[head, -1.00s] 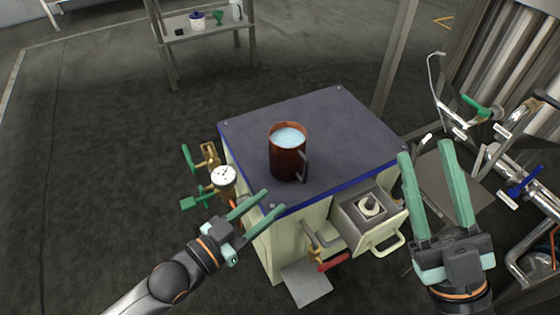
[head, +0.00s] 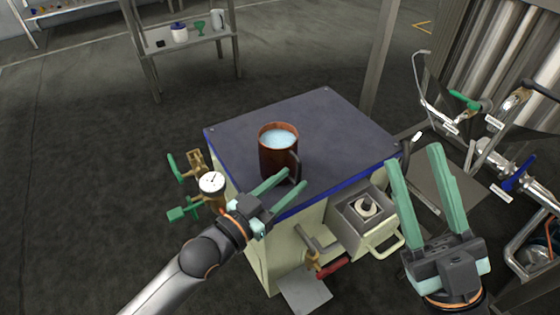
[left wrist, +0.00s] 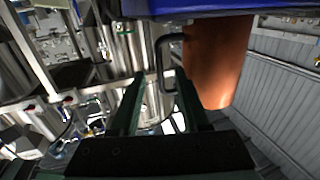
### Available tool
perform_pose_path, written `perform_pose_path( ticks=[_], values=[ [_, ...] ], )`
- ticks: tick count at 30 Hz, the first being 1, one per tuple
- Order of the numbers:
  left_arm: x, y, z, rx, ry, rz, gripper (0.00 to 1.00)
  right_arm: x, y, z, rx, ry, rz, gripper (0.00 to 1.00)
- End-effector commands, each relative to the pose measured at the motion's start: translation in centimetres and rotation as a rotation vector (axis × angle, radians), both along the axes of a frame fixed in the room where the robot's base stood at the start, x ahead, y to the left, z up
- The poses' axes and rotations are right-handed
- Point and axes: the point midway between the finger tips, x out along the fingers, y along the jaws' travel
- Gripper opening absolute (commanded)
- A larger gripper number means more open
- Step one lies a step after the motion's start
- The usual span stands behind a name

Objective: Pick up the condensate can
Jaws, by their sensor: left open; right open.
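The condensate can (head: 278,158) is a copper-brown open mug with pale blue liquid, standing upright on the cabinet's dark top (head: 335,125). Its dark handle (head: 295,167) faces the front right. My left gripper (head: 292,180) is open at the handle side of the can. In the left wrist view the can (left wrist: 215,65) hangs inverted on the right, and its handle (left wrist: 162,58) appears in the gap between the open fingers (left wrist: 159,80). I cannot tell whether they touch it. My right gripper (head: 415,170) is open and empty, right of the cabinet.
A pressure gauge (head: 211,184) and green-handled valves are on the cabinet's left side. A grey box (head: 366,208) and a red-handled valve (head: 325,268) stick out in front. Piping with a blue handle (head: 520,175) stands at right. A shelf (head: 190,40) stands behind.

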Motion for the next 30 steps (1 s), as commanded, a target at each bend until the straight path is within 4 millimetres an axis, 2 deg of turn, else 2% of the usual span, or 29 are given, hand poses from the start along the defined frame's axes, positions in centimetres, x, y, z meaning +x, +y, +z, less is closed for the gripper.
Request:
perform_pose_path(
  ticks=[1,6,16,28,30],
  values=[
    [0.7,-0.6,-0.3,-0.002,-0.002,0.0,0.46,0.0,0.0,-0.9,0.003,0.003,0.004,0.45],
    [2.5,-2.0,-0.2,0.0,-0.002,0.0,0.46,0.1,0.1,-1.7,0.016,0.018,0.014,0.45],
    [2.9,-2.4,-0.1,0.001,0.0,-0.001,0.46,0.1,0.3,-1.8,0.005,0.021,0.023,0.45],
    [2.9,-2.3,-0.1,0.001,0.0,-0.001,0.01,0.0,0.3,-1.7,0.007,0.016,0.023,0.45],
    [2.9,-2.3,-0.1,0.001,0.0,-0.001,0.0,0.0,0.2,-1.7,0.008,0.016,0.022,0.45]
  ],
)
